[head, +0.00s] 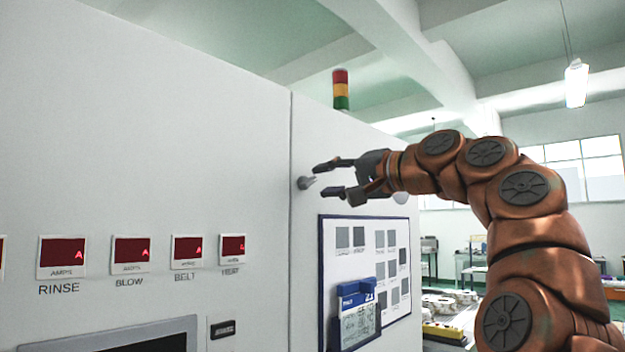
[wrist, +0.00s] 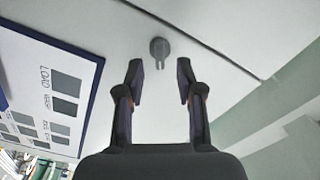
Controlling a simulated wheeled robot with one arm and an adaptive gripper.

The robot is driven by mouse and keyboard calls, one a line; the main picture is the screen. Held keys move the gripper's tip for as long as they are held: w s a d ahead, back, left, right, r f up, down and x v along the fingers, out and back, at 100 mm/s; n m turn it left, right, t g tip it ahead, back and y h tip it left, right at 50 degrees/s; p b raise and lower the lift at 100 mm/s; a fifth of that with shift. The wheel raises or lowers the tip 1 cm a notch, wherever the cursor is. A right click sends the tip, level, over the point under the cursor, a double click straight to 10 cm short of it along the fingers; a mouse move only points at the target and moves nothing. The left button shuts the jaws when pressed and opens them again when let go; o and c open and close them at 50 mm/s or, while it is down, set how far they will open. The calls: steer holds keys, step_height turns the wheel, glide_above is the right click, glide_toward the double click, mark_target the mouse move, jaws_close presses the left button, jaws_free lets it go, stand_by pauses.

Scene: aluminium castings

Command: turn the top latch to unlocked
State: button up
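The top latch is a small grey knob (head: 306,182) on the white cabinet face, close to the vertical panel seam. In the wrist view the latch (wrist: 159,50) is a round disc with a short forked tab pointing down toward my gripper. My gripper (head: 322,179) is open, its two fingers apart and pointing at the cabinet. In the wrist view the gripper (wrist: 158,75) has the latch centred just beyond the fingertips, with nothing between the fingers. I cannot tell whether the fingertips touch the cabinet. No lock marking is readable.
A blue-framed board (head: 322,262) with grey squares is on the cabinet below my gripper, with a blue-and-white card holder (head: 358,312) on it. Red displays (head: 131,250) line the panel at left. A signal light (head: 341,90) stands on top. The face around the latch is clear.

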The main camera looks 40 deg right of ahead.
mark_target(312, 182)
steer(key=x, duration=0.4)
steer(key=shift+p, duration=0.4)
jaws_close()
